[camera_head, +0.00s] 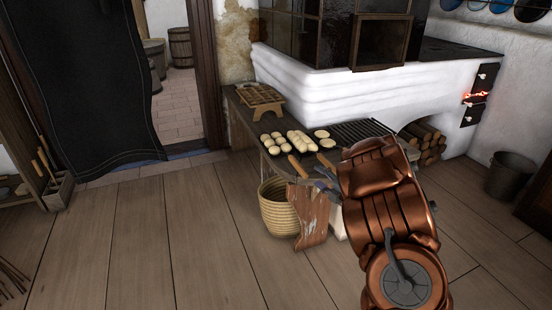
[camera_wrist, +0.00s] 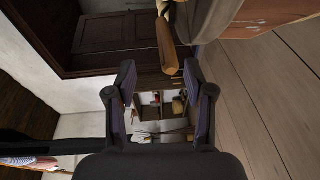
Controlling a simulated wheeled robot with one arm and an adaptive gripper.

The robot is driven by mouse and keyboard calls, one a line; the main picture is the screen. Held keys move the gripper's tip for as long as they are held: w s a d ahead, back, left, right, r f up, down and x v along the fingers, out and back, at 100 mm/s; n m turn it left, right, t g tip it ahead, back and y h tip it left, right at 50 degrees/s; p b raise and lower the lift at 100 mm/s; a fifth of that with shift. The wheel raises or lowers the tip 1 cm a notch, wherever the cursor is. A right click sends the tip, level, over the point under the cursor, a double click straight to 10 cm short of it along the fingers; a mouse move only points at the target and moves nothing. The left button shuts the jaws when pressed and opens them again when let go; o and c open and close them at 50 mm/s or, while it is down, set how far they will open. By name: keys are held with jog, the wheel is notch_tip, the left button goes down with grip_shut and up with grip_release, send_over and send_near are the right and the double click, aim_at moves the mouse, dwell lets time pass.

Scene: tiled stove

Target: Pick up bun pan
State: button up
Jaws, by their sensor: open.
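Several pale round buns (camera_head: 289,140) lie in rows on the low wooden bench (camera_head: 243,121) beside the stove. They seem to rest on a flat pan whose edges are too small to make out. My gripper (camera_head: 326,182) is at the bench's near right end, partly hidden by my copper-coloured arm. In the wrist view my gripper (camera_wrist: 163,92) is open, with nothing between its fingers. A wooden handle (camera_wrist: 167,48) hangs just beyond the fingertips there; I cannot tell whether it belongs to the pan.
A slatted wooden rack (camera_head: 261,101) stands at the bench's far end, and a dark grate (camera_head: 358,134) lies at its right. A woven basket (camera_head: 277,207) and a jagged wooden board (camera_head: 311,216) stand in front. The plank floor (camera_head: 160,235) at left is clear.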

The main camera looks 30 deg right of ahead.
aim_at(304, 173)
jog(key=shift+s+a+f+n+t+y+b, duration=0.25)
jog(key=shift+f+y+b, duration=0.1)
jog(key=shift+f, duration=0.25)
jog(key=shift+s+a+f+n+t+y+b, duration=0.15)
jog(key=shift+a+f+y+b, duration=0.15)
jog(key=shift+f, duration=0.3)
jog(key=shift+w+a+r, duration=0.1)
jog(key=shift+w+a, duration=0.05)
jog(key=shift+w, duration=0.45)
jog(key=shift+w+a, duration=0.1)
jog(key=shift+w, duration=0.5)
jog(key=shift+w+a+r+b, duration=0.1)
jog(key=shift+w+a+b, duration=0.1)
jog(key=shift+w+b, duration=0.8)
jog(key=shift+w+a+r+b, duration=0.15)
jog(key=shift+w+b, duration=0.25)
jog(key=shift+w, duration=1.2)
grip_shut()
